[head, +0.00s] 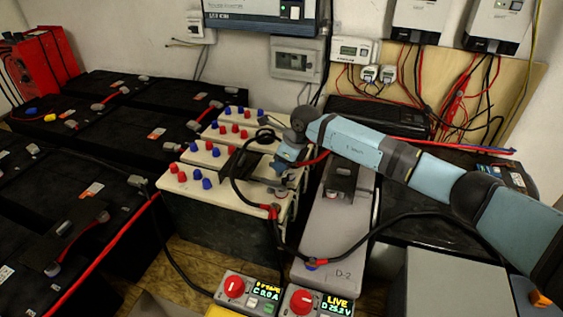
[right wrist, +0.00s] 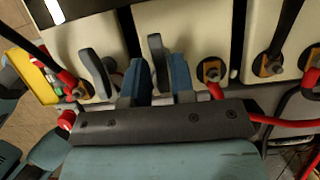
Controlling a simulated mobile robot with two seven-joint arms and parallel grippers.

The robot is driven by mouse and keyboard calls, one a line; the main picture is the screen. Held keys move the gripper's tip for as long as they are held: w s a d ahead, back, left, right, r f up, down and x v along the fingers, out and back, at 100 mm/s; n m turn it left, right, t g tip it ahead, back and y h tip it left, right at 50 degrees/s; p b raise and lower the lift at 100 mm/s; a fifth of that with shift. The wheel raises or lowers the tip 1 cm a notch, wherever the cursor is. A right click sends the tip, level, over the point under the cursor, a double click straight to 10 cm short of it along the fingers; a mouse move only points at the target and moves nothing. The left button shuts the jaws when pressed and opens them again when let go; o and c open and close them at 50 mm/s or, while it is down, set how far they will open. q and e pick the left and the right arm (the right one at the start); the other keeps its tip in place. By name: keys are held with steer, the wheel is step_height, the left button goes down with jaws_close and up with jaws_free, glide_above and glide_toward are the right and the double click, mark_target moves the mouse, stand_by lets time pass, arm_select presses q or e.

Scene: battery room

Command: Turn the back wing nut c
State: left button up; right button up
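My right gripper (head: 287,160) reaches in from the right and points down at the cream-topped battery cells in the head view. In the right wrist view its two blue fingers (right wrist: 159,82) stand close together on either side of an upright grey wing (right wrist: 157,60) of a wing nut, with almost no gap showing. A second similar grey wing (right wrist: 96,72) stands to the left, outside the fingers. I cannot tell whether both wings belong to one nut, or which letter it bears. The stud below is hidden.
Cream battery tops (head: 190,181) carry red and blue caps. Black cables with red ends run close to my right gripper. A grey case marked D-2 (head: 335,235) stands to the right. Two red-knobbed boxes (head: 312,302) with lit displays are in front. Black batteries (head: 120,130) fill the left.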

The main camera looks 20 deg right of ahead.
arm_select(q)
steer(key=shift+a+r+p, duration=0.1)
steer(key=shift+a+p, duration=0.1)
steer(key=shift+p, duration=0.55)
arm_select(e)
steer(key=v, duration=1.3)
steer(key=shift+d+r, duration=0.15)
steer(key=shift+r, duration=0.2)
arm_select(q)
steer(key=shift+s, duration=0.1)
arm_select(e)
steer(key=shift+s+f, duration=0.1)
steer(key=shift+s, duration=0.05)
